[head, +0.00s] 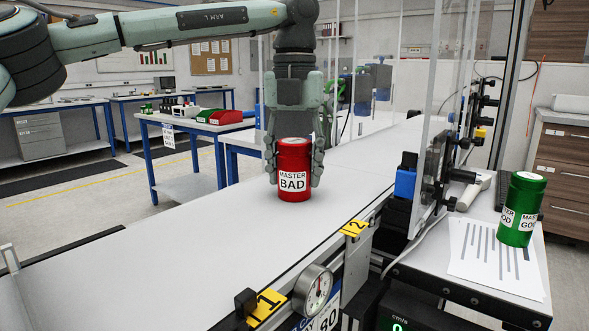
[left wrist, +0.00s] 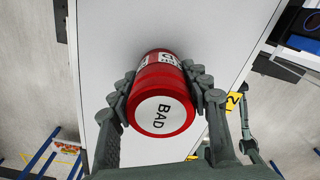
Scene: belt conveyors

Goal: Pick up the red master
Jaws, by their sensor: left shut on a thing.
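The red master (head: 293,166) is a red can with a white label reading "MASTER BAD". It stands upright on the white conveyor belt (head: 190,240), or just above it; I cannot tell which. My left gripper (head: 293,165) comes down from above with a finger on each side of the can and is shut on it. In the left wrist view the red master (left wrist: 160,95) shows its round white "BAD" end, held between the fingers of the left gripper (left wrist: 164,100).
Clear panels (head: 437,110) rise along the belt's right side. A dial gauge (head: 312,290) and yellow tags 1 (head: 266,306) and 2 (head: 355,228) line the near edge.

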